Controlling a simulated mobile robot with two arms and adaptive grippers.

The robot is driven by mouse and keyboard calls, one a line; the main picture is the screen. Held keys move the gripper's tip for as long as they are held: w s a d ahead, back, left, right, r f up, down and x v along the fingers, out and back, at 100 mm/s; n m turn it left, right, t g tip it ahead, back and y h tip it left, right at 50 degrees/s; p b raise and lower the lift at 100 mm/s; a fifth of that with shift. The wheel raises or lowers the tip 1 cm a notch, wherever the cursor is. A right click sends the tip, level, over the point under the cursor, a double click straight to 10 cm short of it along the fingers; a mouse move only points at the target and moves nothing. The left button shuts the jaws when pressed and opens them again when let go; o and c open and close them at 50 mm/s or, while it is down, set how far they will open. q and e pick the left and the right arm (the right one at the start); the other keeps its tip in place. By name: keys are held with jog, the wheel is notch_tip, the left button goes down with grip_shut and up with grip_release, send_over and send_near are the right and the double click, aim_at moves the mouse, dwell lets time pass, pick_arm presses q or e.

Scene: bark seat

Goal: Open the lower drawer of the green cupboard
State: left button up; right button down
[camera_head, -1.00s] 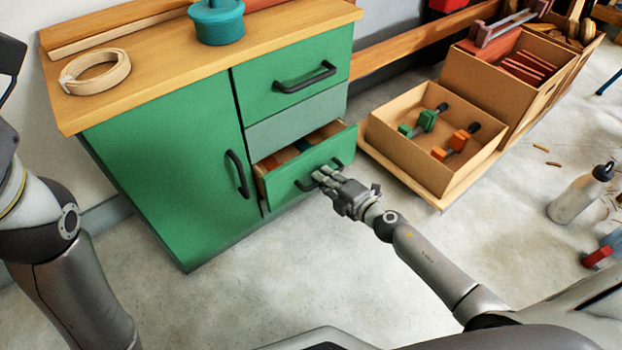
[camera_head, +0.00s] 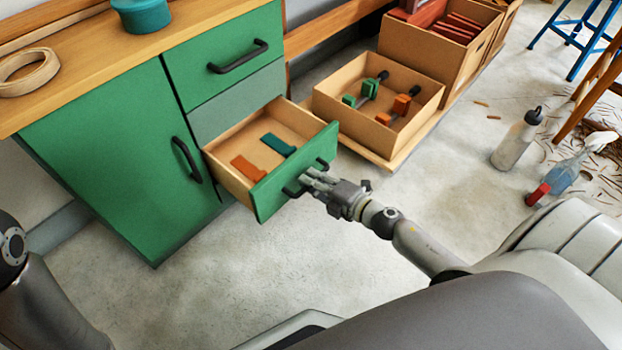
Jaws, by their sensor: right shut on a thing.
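The green cupboard (camera_head: 105,155) stands at the left under a wooden top. Its lower drawer (camera_head: 292,172) is pulled well out, and its wooden inside shows. An orange piece (camera_head: 248,168) and a teal piece (camera_head: 279,145) lie in the drawer. My right gripper (camera_head: 308,184) is shut on the drawer's dark handle (camera_head: 296,190), at the front of the green drawer face. The fingers hide part of the handle. The upper drawer (camera_head: 225,55) and the door are shut. My left gripper is out of view; only part of that arm shows at the lower left.
A cardboard box with green and orange clamps (camera_head: 326,102) sits on a low board right of the drawer. A grey bottle (camera_head: 515,140), a spray bottle (camera_head: 566,172) and a blue stool (camera_head: 577,35) stand further right. The floor before the cupboard is clear.

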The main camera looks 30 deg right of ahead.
jog(key=c, duration=1.5)
grip_release()
jog(key=v, duration=1.2)
